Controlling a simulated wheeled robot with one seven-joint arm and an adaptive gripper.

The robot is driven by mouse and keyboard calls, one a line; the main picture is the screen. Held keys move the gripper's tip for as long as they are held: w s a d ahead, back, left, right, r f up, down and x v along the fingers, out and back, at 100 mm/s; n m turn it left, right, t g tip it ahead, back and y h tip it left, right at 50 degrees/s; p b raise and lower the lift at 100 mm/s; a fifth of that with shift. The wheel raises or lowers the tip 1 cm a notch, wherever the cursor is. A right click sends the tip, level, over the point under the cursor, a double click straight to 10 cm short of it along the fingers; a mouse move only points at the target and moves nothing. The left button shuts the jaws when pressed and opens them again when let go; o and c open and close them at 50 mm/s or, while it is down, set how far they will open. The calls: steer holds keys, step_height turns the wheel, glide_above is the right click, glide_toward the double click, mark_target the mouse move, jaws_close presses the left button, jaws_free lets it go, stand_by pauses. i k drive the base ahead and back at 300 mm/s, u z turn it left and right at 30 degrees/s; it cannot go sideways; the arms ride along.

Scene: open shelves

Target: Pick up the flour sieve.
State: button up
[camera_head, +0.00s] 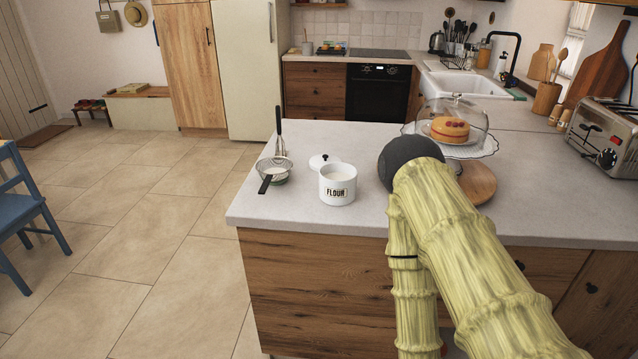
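The flour sieve (274,167) sits near the left end of the grey counter. It is a round wire-mesh bowl with a short black handle pointing toward the front left. A pale cup or bowl seems to be in or under it, but I cannot tell which. A whisk-like tool (280,135) with a dark upright handle stands directly behind it. The white flour canister (337,185) stands open to its right, with its white lid (323,161) lying behind. My yellow-covered arm rises at the right, apart from the sieve. My gripper is not in view.
A toaster (606,140) stands far right. The counter's (290,218) front and left edges are close to the sieve. Open floor lies left, with a blue chair (28,205).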

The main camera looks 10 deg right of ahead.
mark_target(273, 169)
steer(key=u, duration=2.3)
steer(key=i, duration=1.65)
steer(key=z, duration=3)
steer(key=i, duration=0.3)
steer(key=u, duration=0.1)
